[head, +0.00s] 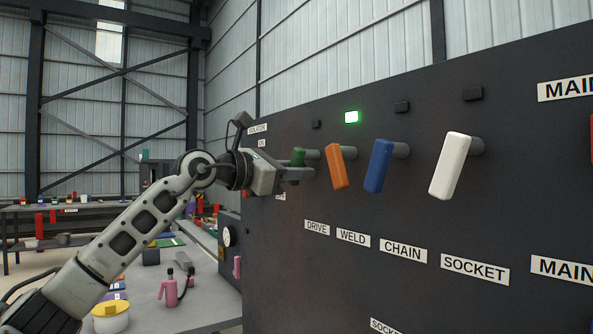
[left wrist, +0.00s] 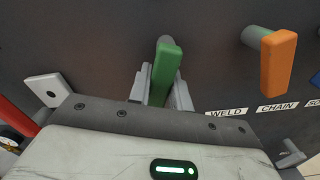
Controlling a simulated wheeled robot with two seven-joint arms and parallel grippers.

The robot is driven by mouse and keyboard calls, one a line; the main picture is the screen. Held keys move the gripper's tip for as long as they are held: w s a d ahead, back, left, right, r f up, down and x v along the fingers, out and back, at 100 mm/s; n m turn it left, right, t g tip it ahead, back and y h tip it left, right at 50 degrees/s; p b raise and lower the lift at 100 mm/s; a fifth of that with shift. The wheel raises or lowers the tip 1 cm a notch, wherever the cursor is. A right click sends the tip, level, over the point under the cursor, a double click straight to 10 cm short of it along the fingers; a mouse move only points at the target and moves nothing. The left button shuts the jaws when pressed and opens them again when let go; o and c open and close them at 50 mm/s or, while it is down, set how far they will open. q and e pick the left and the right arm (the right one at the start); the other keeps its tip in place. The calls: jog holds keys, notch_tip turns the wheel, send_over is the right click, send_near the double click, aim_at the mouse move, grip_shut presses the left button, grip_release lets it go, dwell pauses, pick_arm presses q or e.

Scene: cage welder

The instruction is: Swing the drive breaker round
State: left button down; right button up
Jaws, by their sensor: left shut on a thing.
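The drive breaker's green handle (head: 298,157) is the leftmost of several handles on the dark panel, above the DRIVE label (head: 317,228). My left gripper (head: 303,174) reaches it from the left and is shut on it. In the left wrist view the green handle (left wrist: 164,76) stands between the two fingers (left wrist: 162,92), its stub at the upper end. In the head view the fingers hide part of it. The small lamp (head: 316,124) above it is dark. My right gripper is not in view.
Close to the right are the orange handle (head: 338,167), blue handle (head: 378,166) and white handle (head: 449,166). A lamp (head: 351,117) above the orange handle glows green. A grey workbench (head: 205,300) with a pink bottle (head: 170,290) and a white tub (head: 111,319) lies below my left arm.

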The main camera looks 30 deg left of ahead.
pick_arm(q)
jog(key=c, duration=1.3)
grip_release()
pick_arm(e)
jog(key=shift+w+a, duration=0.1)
pick_arm(q)
jog(key=shift+s+a, duration=0.1)
jog(key=shift+s+a, duration=0.1)
jog(key=shift+s, duration=0.1)
jog(key=b+v, duration=0.5)
jog(key=v, duration=1)
jog(key=shift+s, duration=0.2)
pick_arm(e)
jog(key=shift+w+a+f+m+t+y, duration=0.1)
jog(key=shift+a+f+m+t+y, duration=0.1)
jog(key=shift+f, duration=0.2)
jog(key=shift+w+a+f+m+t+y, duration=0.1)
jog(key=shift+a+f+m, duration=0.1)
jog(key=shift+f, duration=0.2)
